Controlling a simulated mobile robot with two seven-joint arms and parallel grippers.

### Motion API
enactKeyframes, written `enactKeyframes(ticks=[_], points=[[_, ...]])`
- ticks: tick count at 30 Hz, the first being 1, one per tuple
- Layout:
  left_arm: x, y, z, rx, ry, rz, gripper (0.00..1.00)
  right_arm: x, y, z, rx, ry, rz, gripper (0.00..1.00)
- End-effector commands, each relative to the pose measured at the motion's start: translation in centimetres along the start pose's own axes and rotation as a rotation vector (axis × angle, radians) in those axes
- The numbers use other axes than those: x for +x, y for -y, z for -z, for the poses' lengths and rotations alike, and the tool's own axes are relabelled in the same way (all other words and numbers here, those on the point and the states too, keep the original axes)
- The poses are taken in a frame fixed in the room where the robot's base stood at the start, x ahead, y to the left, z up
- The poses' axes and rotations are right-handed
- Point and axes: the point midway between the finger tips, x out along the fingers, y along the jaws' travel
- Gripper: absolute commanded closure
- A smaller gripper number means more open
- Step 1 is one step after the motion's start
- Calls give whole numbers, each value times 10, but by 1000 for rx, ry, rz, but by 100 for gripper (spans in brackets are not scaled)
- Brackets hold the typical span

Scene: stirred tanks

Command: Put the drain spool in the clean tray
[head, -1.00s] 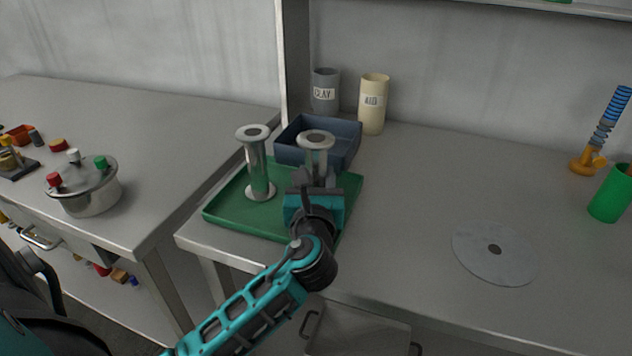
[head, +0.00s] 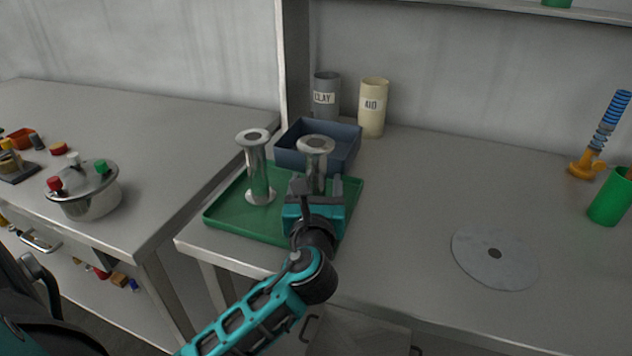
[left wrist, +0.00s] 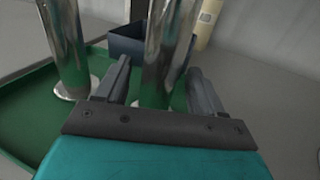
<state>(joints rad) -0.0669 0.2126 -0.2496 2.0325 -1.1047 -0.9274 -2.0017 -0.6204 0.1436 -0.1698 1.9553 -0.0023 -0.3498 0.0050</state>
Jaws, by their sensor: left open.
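Two shiny metal flanged spools stand upright on the green tray (head: 222,222). The left spool (head: 258,170) stands clear of my gripper; the right spool (head: 316,165) stands just beyond it, its lower part hidden in the head view. My left gripper (head: 316,186) is open and low over the tray's right part. In the left wrist view its two fingers (left wrist: 158,85) lie either side of the right spool (left wrist: 168,45), with gaps visible. The left spool (left wrist: 68,45) is left of the fingers there. I cannot tell which is the drain spool. My right gripper is not in view.
A dark blue tray (head: 345,154) is behind the green one. A grey clay jar (head: 326,95) and a cream jar (head: 373,108) stand behind it. A grey disc (head: 494,257) lies right, with free bench between. A lidded pot (head: 84,192) stands on the left bench.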

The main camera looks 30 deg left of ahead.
Motion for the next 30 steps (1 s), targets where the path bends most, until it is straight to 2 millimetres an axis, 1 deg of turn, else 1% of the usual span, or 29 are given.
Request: enactKeyframes(ticks=[1,9,12,15,20,30], points=[[-11,0,1,-2,-4,1,32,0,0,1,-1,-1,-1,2],[-70,0,1,-2,-5,1,32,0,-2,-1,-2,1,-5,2],[-86,0,1,-2,-4,0,32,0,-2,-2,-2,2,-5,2],[-98,0,0,-2,-3,0,32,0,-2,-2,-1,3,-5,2],[-106,0,0,-2,-1,-1,32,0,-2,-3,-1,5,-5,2],[-107,0,0,-2,0,-1,32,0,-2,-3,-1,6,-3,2]])
